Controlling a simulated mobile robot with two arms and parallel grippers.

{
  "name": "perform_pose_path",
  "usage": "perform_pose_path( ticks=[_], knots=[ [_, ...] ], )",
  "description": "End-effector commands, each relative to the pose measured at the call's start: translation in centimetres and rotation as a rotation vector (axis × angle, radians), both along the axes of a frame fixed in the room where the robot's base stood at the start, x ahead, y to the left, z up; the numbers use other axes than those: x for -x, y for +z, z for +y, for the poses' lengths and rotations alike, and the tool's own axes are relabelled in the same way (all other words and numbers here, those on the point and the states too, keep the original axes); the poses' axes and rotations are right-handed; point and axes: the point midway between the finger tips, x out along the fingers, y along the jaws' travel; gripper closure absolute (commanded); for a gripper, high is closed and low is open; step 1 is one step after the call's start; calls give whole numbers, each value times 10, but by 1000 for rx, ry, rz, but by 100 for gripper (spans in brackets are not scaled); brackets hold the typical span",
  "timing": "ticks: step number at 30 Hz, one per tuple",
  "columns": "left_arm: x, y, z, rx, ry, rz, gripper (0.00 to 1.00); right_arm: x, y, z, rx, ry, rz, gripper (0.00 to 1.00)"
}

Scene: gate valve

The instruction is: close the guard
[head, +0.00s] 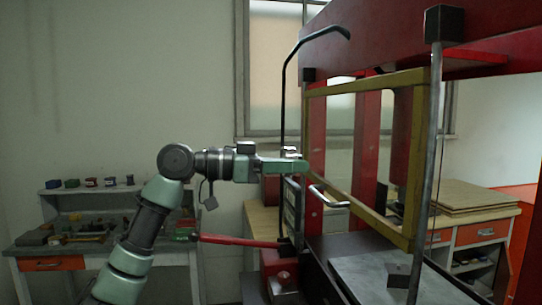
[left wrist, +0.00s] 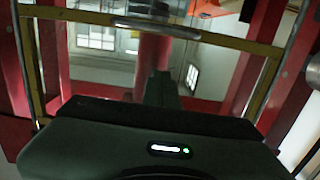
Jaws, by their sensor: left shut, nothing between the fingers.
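The guard (head: 420,150) is a yellow frame around a clear panel on the front of the red press. It stands upright, with its lower bar above the grey press bed (head: 375,270). A silver bar handle (head: 326,197) sits at its lower bar. In the left wrist view the yellow bar (left wrist: 90,15) and the silver handle (left wrist: 157,28) cross the top. My left gripper (head: 304,164) is shut and empty, at the guard's left edge in the head view and above the handle. I cannot tell whether it touches the frame. My right gripper is not in view.
A red lever (head: 238,241) sticks out left from the press, below my left arm. A black curved bar (head: 284,95) and a grey post (head: 428,160) flank the guard. A workbench (head: 110,252) stands at the left, a cabinet (head: 470,222) at the right.

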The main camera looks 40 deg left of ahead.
Motion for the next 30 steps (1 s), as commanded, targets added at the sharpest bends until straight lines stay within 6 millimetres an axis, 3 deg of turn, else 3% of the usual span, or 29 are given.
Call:
perform_pose_path(
  ticks=[2, 6, 10, 25, 30],
  knots=[
    [-13, 4, -13, 0, -4, 2, 100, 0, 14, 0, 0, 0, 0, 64],
    [-16, -23, -14, 0, 0, 6, 100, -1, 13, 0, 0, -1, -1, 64],
    [-17, -34, -15, 0, -1, 4, 100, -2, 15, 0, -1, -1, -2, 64],
    [-18, -41, -16, 1, 0, 0, 100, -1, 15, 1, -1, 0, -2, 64],
    [-18, -54, -16, 1, 0, 2, 100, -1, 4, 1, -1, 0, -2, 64]
  ],
)
